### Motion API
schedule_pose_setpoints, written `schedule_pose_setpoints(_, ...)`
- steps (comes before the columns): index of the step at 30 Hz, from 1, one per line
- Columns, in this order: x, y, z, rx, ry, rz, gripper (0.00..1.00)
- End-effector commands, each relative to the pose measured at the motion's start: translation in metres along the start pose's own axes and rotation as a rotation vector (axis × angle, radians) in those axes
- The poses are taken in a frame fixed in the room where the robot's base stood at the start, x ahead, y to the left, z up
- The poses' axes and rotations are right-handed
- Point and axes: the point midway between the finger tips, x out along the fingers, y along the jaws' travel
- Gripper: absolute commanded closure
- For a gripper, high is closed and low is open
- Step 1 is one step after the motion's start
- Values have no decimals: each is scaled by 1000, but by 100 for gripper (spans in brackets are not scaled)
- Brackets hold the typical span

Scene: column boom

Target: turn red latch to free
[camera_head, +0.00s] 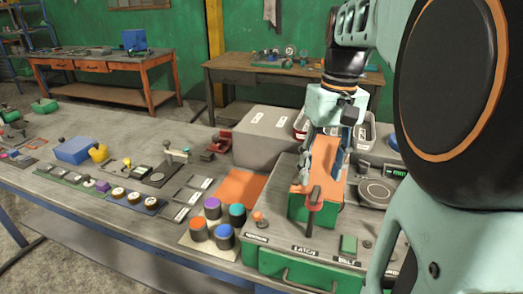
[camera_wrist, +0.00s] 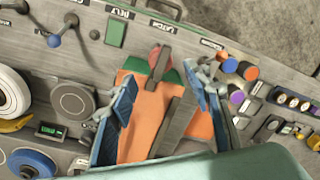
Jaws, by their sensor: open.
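The red latch (camera_head: 314,198) is on the front of a green box with an orange top (camera_head: 325,150). A dark bar runs down from it toward the LATCH label (camera_head: 304,250). In the wrist view the red latch (camera_wrist: 154,56) shows just beyond my fingers, with a grey bar beside it. My gripper (camera_head: 323,163) is open and points down over the orange top, behind the latch. In the wrist view my gripper's blue-grey fingers (camera_wrist: 168,84) stand apart on either side of the orange top. I cannot tell whether they touch it. Nothing is held.
A green switch (camera_head: 348,244) and an orange-topped knob (camera_head: 259,218) flank the latch on the panel. Several coloured round knobs (camera_head: 212,208) stand left. A grey box (camera_head: 268,135) is behind. A round plate (camera_head: 376,193) lies right. My arm covers the right side.

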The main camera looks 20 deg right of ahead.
Motion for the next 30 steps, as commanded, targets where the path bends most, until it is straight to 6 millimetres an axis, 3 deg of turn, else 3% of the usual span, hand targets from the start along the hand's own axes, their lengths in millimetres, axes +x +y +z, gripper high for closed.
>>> schedule_pose_setpoints(3, 25, 0, 1, 1, -4, -1, 55)
schedule_pose_setpoints(9, 54, 0, 0, 1, -2, -1, 55)
schedule_pose_setpoints(22, 64, 0, 0, 1, 0, 0, 55)
schedule_pose_setpoints(30, 64, 0, 0, 2, 0, 0, 83)
